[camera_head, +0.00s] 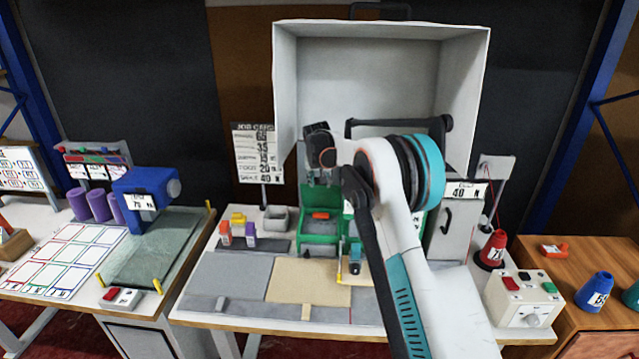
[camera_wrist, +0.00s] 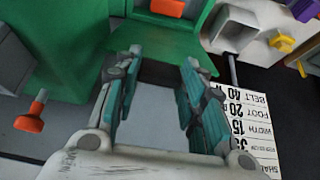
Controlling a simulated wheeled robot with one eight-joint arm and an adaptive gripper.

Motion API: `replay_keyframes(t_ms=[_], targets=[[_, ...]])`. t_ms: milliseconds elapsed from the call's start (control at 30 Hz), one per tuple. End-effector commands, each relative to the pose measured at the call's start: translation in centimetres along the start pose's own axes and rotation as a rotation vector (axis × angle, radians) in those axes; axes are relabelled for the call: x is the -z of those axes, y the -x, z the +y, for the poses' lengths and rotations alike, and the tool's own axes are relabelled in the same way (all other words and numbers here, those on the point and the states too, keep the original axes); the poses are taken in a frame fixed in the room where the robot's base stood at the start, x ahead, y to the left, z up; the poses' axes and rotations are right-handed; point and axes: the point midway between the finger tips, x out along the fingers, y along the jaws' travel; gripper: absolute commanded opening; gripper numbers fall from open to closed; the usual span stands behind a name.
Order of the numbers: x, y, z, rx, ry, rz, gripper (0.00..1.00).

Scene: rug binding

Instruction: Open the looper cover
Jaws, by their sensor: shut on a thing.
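The green binding machine (camera_head: 322,226) stands at the middle of the table with an orange part (camera_head: 320,215) on it. In the wrist view, a flat green panel, which looks like the looper cover (camera_wrist: 160,75), lies between the fingers of my gripper (camera_wrist: 163,60). The fingers stand some way apart with the panel between them, and the exact contact is hard to see. In the head view my gripper's fingers cannot be made out clearly; my dark wrist is above the machine. My arm hides part of the machine's right side.
A job card (camera_head: 257,152) stands left of the machine; it also shows in the wrist view (camera_wrist: 240,120). An orange-tipped knob (camera_wrist: 30,118) is left of my fingers. Small coloured blocks (camera_head: 238,225) and a grey bin (camera_head: 277,218) lie nearby. A large open hood (camera_head: 365,80) rises behind.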

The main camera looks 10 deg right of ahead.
Motion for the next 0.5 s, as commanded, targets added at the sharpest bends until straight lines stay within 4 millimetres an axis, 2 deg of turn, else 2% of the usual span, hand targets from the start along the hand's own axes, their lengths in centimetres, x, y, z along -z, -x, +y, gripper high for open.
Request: replay_keyframes(t_ms=[200,500], targets=[[1.26,-0.09,-0.06,0.001,0.001,0.006,0.0],[1.53,-0.17,-0.06,0.001,0.001,0.008,0.0]])
